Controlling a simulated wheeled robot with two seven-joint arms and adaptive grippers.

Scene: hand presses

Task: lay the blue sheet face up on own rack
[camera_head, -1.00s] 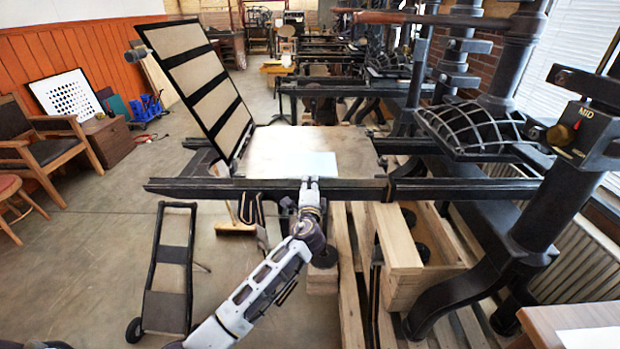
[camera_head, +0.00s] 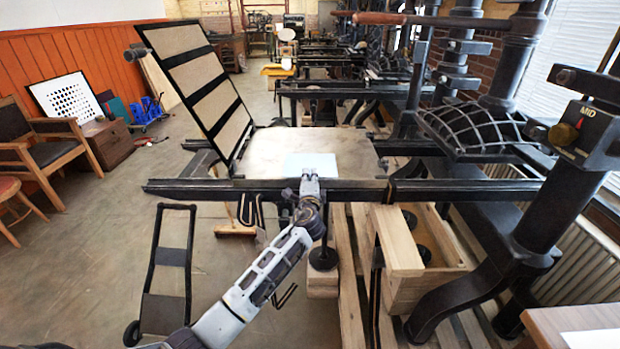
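A pale blue sheet (camera_head: 312,162) lies flat on the bed (camera_head: 265,150) of the nearest press, towards the bed's front edge. My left gripper (camera_head: 309,177) reaches up from below, over the black front rail, to the near edge of the sheet. Its fingers are small and seen from behind, so I cannot tell whether they touch or grip the sheet. My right gripper is out of view. I cannot pick out a rack for the sheet with certainty.
A hinged black frame (camera_head: 192,88) stands raised left of the bed. The black rail (camera_head: 240,190) crosses in front. A black hand cart (camera_head: 170,275) stands on the floor at left. A press column (camera_head: 545,210) is at right. A white sheet (camera_head: 592,338) lies on a wooden table at bottom right.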

